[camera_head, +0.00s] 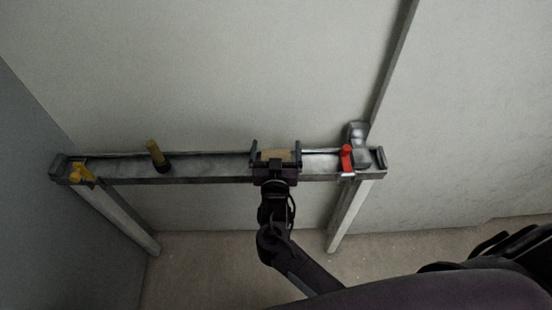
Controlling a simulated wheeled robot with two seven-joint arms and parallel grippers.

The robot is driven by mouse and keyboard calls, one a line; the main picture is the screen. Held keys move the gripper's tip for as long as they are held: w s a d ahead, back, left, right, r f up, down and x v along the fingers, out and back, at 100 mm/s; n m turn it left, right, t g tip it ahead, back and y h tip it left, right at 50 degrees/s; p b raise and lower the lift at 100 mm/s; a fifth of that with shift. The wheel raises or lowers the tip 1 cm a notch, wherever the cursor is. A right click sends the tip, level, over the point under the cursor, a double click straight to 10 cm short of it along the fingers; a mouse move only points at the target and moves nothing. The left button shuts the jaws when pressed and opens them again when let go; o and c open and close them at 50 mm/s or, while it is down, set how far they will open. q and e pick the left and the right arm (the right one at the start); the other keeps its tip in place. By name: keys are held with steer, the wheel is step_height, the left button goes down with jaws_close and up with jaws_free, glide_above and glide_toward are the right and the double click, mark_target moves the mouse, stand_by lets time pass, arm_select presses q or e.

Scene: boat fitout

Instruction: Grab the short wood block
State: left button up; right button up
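A short tan wood block (277,155) lies on the narrow metal shelf near its middle. My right gripper (275,150) is at the block, with one finger on each side of it. The fingers are wide apart, and the left one seems to stand clear of the block's end. The gripper's body hides the block's near side, so contact cannot be seen fully. My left gripper is not in view.
The shelf (205,167) has raised end pieces and stands on legs against a pale wall. A yellow object (80,174) and a yellow-handled tool (155,153) are at the left. A red-handled object (346,158) is at the right. Shelf between the tool and gripper is clear.

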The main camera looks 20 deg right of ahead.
steer(key=c, duration=0.9)
steer(key=shift+c, duration=0.2)
